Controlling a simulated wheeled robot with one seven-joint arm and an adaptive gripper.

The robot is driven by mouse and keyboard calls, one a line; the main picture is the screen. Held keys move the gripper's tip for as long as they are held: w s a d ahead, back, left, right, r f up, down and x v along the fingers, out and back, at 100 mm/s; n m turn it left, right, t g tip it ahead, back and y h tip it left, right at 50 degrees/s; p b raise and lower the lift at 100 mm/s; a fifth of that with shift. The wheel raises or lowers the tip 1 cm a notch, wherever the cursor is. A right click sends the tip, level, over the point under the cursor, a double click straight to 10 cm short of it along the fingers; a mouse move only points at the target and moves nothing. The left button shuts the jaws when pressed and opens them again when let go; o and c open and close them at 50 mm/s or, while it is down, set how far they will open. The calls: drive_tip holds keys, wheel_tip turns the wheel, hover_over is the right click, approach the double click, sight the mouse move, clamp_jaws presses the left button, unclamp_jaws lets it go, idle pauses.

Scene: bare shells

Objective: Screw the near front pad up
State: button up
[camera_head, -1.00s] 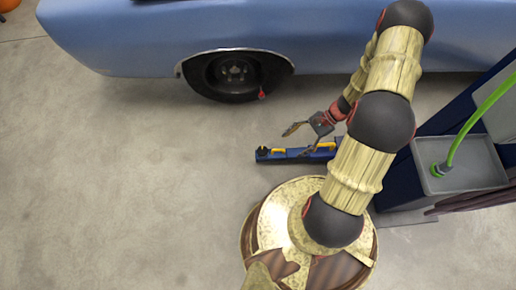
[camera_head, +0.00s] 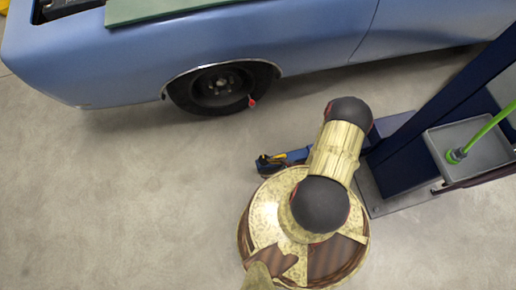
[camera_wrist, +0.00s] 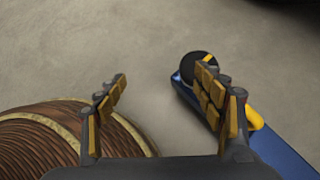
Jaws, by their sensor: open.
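The near front pad (camera_wrist: 197,67) is a round black disc with a yellow mark at the end of a blue lift arm (camera_wrist: 281,153). In the head view the pad (camera_head: 264,164) is small, low over the floor beside my base, and part of the lift arm (camera_head: 292,156) is hidden behind my arm. My gripper (camera_wrist: 162,82) is open and empty in the wrist view. Its right finger overlaps the pad and lift arm in the picture; I cannot tell whether they touch. Its left finger is over bare floor and my base. The head view hides my gripper.
A blue car (camera_head: 120,60) stands behind, its front wheel (camera_head: 219,88) above the pad in the picture. The floor at left is clear.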

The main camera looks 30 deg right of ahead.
drive_tip(key=h, duration=0.2)
approach(265, 160)
drive_tip(key=x, duration=0.3)
drive_tip(key=shift+m, duration=0.3)
drive_tip(key=b+x, duration=0.3)
drive_tip(key=x, duration=0.4)
drive_tip(key=shift+w+a+f, duration=0.15)
drive_tip(key=shift+w+f, duration=0.1)
drive_tip(key=shift+c, duration=1.4)
drive_tip(key=c, duration=0.7)
drive_tip(key=shift+c, duration=0.9)
